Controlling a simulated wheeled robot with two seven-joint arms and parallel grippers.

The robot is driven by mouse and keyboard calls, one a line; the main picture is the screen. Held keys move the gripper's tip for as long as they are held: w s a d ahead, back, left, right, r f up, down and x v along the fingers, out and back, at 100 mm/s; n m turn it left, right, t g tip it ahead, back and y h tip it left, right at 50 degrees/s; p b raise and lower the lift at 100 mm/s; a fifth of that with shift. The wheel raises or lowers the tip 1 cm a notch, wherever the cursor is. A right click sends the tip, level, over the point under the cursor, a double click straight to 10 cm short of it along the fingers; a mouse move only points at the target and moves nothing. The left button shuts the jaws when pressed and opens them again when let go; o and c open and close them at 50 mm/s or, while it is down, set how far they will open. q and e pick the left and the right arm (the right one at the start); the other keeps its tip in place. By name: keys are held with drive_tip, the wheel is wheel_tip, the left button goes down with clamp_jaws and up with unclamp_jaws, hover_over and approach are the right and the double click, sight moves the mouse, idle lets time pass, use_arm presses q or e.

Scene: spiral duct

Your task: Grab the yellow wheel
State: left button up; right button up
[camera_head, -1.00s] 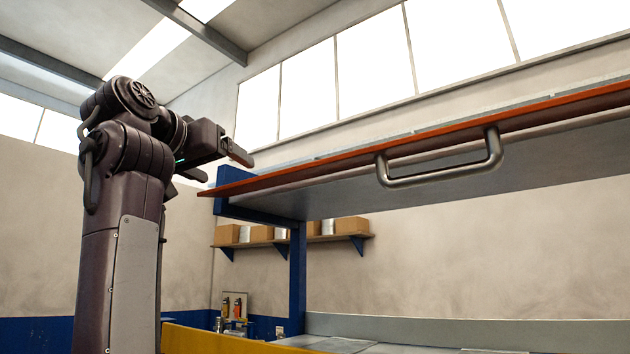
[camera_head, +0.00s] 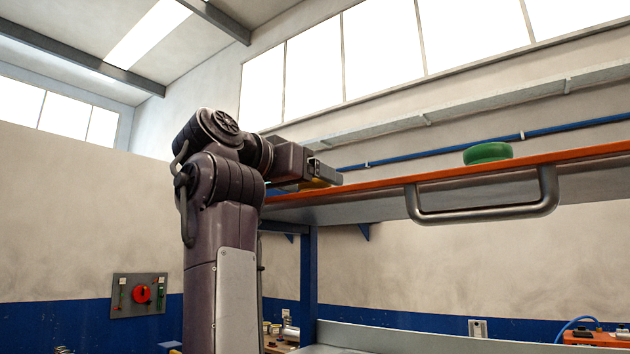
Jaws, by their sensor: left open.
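A small part of a yellow thing (camera_head: 315,184), which looks like the yellow wheel, shows at the orange-edged shelf top, low beside my left gripper's fingers. Most of it is hidden behind the gripper. My left gripper (camera_head: 326,175) is open and points right, at the left part of the shelf top. I cannot tell whether its fingers touch the yellow thing or are around it. My right gripper is not in view.
A green wheel (camera_head: 487,153) lies on the shelf (camera_head: 390,184) to the right. A metal handle (camera_head: 485,213) sticks out from the shelf's front. The shelf top between the yellow thing and the green wheel looks clear. A panel with a red knob (camera_head: 143,294) hangs at left.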

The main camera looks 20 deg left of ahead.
use_arm(q)
drive_tip(key=shift+s, duration=0.15)
drive_tip(key=shift+c, duration=1.2)
drive_tip(key=c, duration=0.9)
